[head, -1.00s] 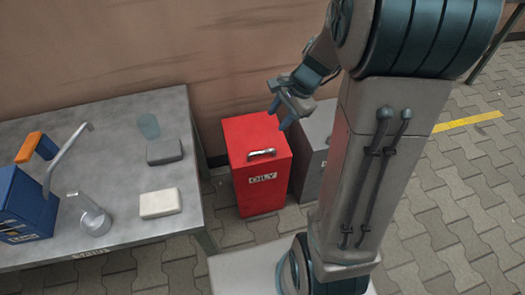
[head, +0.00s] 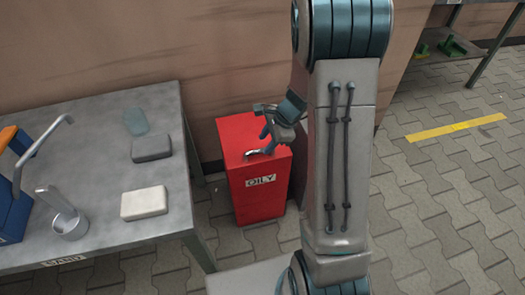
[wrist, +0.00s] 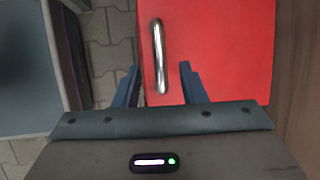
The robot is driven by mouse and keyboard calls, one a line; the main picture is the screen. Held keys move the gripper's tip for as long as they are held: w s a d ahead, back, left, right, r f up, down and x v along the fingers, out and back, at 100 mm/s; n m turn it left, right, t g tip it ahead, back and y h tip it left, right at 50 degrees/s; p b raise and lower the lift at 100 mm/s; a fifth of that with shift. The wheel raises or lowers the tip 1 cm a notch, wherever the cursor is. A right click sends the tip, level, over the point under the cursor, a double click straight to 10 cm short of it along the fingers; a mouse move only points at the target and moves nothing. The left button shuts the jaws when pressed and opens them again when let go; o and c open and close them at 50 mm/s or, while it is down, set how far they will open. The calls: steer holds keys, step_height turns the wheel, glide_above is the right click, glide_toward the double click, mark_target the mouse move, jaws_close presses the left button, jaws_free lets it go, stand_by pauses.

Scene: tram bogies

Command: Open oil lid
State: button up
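The oily bin (head: 260,195) is a red box labelled "OILY", standing on the floor to the right of the bench. Its lid (head: 237,133) is closed, with a metal bar handle (head: 255,153) on top. My gripper (head: 267,143) is over the lid, near the handle. In the wrist view my gripper (wrist: 157,78) has its two blue fingers apart, with the silver handle (wrist: 159,55) running lengthwise between and ahead of them. Nothing is held. I cannot tell whether the fingers touch the handle.
A grey bench (head: 95,195) to the left holds a white block (head: 144,203), a dark grey block (head: 151,148), a bluish glass (head: 136,122), a metal cup (head: 69,225) and a blue box (head: 12,205). A wall stands behind the bin.

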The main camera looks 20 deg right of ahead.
mark_target(260, 150)
steer(key=shift+b+x, duration=0.5)
steer(key=shift+x, duration=1.4)
jaws_close()
steer(key=shift+r, duration=0.1)
